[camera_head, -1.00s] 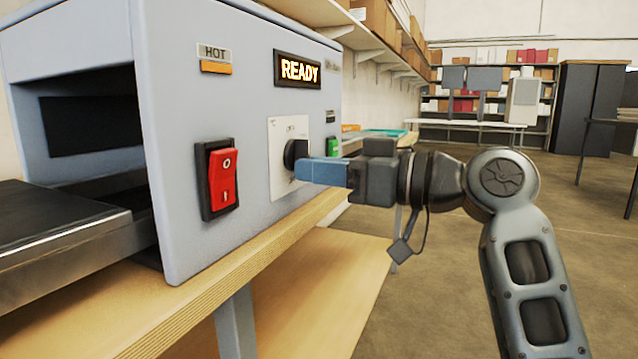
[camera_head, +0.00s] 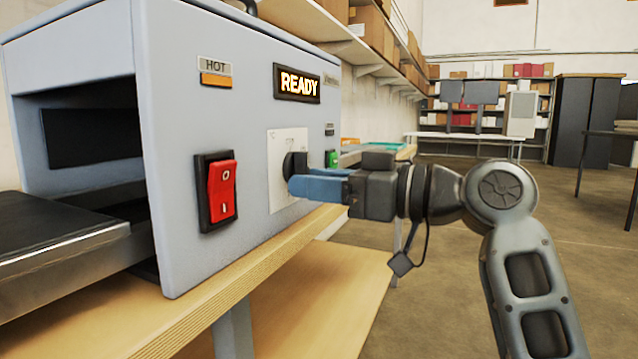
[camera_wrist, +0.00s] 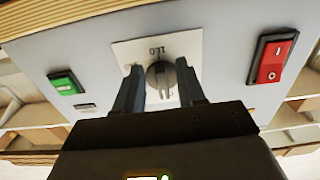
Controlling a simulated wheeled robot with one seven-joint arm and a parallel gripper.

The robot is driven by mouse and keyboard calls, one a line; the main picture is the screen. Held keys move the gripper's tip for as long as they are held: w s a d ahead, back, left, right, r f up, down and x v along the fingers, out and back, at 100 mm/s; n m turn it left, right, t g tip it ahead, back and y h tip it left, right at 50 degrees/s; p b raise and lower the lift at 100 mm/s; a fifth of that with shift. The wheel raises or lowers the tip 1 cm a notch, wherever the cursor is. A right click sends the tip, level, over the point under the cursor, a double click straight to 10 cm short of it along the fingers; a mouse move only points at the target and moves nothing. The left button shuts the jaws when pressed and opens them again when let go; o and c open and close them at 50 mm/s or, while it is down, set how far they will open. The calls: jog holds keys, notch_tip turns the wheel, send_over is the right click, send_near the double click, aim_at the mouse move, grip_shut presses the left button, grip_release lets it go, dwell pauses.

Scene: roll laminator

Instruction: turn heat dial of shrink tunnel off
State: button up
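The shrink tunnel (camera_head: 240,125) is a grey machine on a wooden bench. Its heat dial (camera_head: 291,164) is a black knob on a white plate (camera_head: 279,189), partly hidden by my fingers in the head view. My gripper (camera_head: 300,183) is open at the dial, blue fingers pointing at the panel.
A red rocker switch (camera_head: 221,191) is left of the dial, and a green switch (camera_head: 332,158) is right of it. A lit READY sign (camera_head: 299,84) is above. The bench edge (camera_head: 250,283) runs below my gripper. The floor at right is open.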

jog(key=shift+d, duration=0.1)
jog(key=p+v, duration=0.1)
jog(key=v, duration=0.6)
jog(key=shift+s+d, duration=0.15)
jog(key=shift+d, duration=0.15)
